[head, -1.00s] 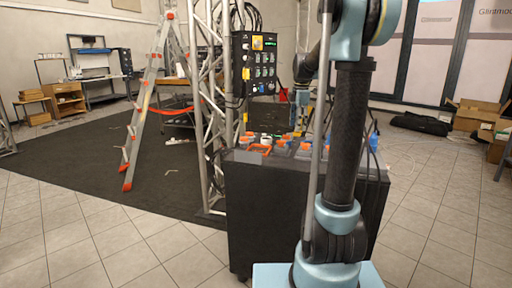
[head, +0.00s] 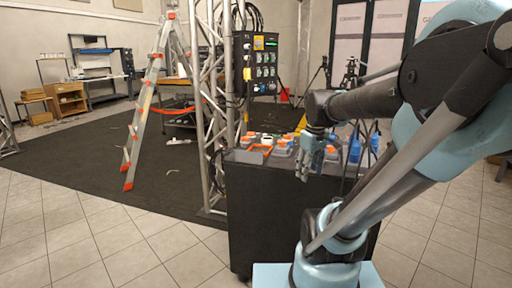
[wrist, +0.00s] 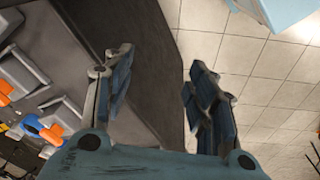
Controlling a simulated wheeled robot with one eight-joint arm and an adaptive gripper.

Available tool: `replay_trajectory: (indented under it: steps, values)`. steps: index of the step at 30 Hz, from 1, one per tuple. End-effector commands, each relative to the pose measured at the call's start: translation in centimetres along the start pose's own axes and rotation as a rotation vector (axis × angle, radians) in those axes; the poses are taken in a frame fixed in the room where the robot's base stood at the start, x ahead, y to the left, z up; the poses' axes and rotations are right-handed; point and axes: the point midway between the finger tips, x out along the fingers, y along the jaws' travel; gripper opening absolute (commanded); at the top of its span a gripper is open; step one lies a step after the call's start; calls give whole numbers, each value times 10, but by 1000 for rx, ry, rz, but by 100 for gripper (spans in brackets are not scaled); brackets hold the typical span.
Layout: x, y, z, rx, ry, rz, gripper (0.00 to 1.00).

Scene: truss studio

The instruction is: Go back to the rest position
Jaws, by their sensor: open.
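My gripper (head: 310,158) hangs at the end of my folded arm, in front of the right part of the black case's top in the head view. In the wrist view my gripper (wrist: 158,90) has its two fingers spread apart with nothing between them. Beyond the fingers are the dark side of the case and the tiled floor. No task object is named.
The black case (head: 265,215) stands close ahead, with grey and orange items (head: 260,149) and blue bottles (head: 355,150) on top. A metal truss (head: 207,100) and a ladder (head: 143,110) stand to the left. Tiled floor (head: 90,240) is clear at the front left.

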Motion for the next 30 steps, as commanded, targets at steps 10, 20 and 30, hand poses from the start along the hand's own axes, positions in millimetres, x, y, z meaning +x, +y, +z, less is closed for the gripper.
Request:
replay_trajectory:
  steps: [10,20,30]
  values:
    - [60,-48,73,406,25,16,52]
    - [85,-62,97,566,36,19,52]
    - [85,-62,97,567,37,19,52]
